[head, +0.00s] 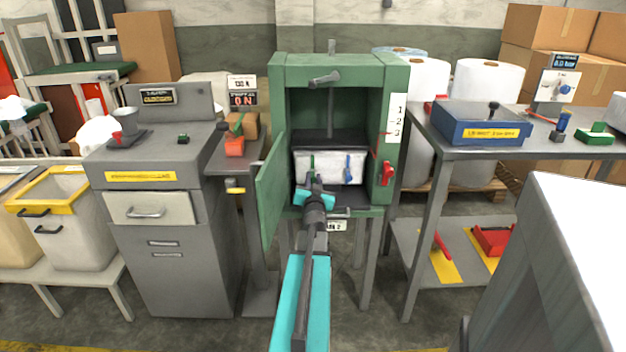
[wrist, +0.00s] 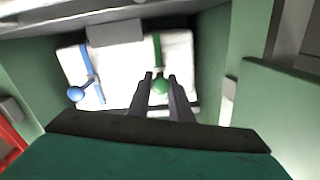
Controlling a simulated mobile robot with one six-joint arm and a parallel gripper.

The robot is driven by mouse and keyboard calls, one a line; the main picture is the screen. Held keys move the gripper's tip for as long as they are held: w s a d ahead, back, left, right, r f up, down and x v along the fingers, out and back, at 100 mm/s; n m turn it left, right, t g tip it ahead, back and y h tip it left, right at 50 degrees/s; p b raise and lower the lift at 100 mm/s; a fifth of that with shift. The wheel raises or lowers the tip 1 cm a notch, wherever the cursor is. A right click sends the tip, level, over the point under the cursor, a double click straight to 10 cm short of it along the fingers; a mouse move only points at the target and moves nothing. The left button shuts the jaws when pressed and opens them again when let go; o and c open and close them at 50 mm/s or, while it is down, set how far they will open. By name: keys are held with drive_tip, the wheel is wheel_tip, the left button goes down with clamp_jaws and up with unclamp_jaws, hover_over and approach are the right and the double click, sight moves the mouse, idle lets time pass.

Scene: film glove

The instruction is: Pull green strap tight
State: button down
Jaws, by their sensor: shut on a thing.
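A green press (head: 278,100) stands in the middle of the head view with its door swung open to the left. A white bale (head: 331,168) sits in its chamber under a dark plate. A green strap (wrist: 157,50) and a blue strap (wrist: 87,62) run over the bale; they also show in the head view as green (head: 313,162) and blue (head: 348,168). The green strap ends in a green ball (wrist: 160,87), the blue one in a blue ball (wrist: 76,94). My gripper (wrist: 160,80) is shut on the green ball in front of the bale.
The open green door (head: 269,195) stands close to the left of my arm. A red handle (head: 388,173) is on the press's right side. A grey cabinet (head: 165,240) stands left and a grey table (head: 470,150) right.

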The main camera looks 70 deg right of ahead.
sight(313, 180)
drive_tip(key=shift+p+v, duration=0.6)
drive_tip(key=shift+v, duration=1.95)
drive_tip(key=c, duration=1.6)
unclamp_jaws()
drive_tip(key=shift+s+a, duration=0.1)
drive_tip(key=shift+a, duration=0.05)
drive_tip(key=shift+v, duration=1.15)
drive_tip(key=shift+a+r+p, duration=0.1)
drive_tip(key=shift+a+p, duration=0.05)
drive_tip(key=shift+p, duration=0.15)
drive_tip(key=shift+a+p, duration=0.1)
drive_tip(key=shift+p, duration=0.6)
drive_tip(key=shift+s+a+p, duration=0.15)
drive_tip(key=shift+a+p, duration=0.05)
drive_tip(key=shift+p, duration=0.7)
